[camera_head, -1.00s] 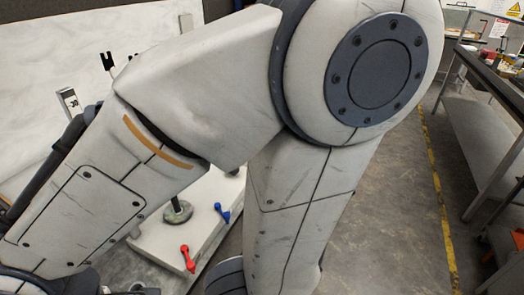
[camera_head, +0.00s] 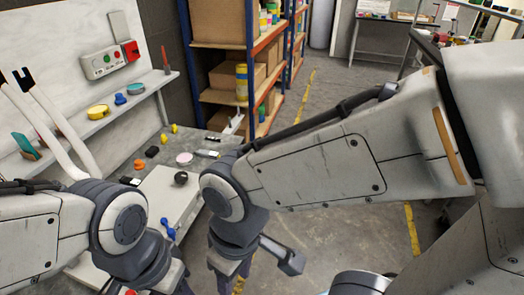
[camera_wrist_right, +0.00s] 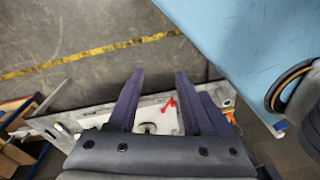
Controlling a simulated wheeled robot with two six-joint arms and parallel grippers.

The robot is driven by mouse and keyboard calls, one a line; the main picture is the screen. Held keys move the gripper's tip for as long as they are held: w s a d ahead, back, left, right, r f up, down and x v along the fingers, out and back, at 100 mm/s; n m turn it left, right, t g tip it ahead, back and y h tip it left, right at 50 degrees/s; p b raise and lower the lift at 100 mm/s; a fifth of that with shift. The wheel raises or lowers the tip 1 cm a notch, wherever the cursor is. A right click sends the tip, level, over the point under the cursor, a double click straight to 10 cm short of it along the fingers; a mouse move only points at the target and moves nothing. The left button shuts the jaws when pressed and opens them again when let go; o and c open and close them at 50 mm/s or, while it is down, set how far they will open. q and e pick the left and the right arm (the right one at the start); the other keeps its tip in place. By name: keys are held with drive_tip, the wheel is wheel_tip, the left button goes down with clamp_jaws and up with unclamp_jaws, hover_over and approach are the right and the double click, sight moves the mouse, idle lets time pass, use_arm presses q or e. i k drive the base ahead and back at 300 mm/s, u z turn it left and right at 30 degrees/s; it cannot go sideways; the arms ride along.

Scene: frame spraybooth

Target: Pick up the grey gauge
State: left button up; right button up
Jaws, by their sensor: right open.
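I cannot pick out a grey gauge with certainty. A small grey-and-white item (camera_head: 207,153) lies at the far right of the bench in the head view, too small to make out. My right gripper (camera_wrist_right: 158,74) is open and empty in the right wrist view, its two dark fingers apart; in the head view it hangs off the bench's right side. A red lever-shaped item (camera_wrist_right: 169,104) shows beyond and between the fingers. My left arm reaches in at the lower left of the head view; its fingers are cut off by the bottom edge.
A white board (camera_head: 160,205) lies on the bench with a dark round knob (camera_head: 181,178) and a blue item (camera_head: 168,228). A pinkish disc (camera_head: 184,158) lies behind. A wall shelf (camera_head: 110,115) holds yellow and blue round pieces.

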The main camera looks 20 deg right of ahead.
sight(203, 153)
drive_tip(key=z, duration=0.9)
drive_tip(key=i, duration=2)
drive_tip(key=u, duration=0.85)
drive_tip(key=i, duration=0.75)
drive_tip(key=u, duration=0.6)
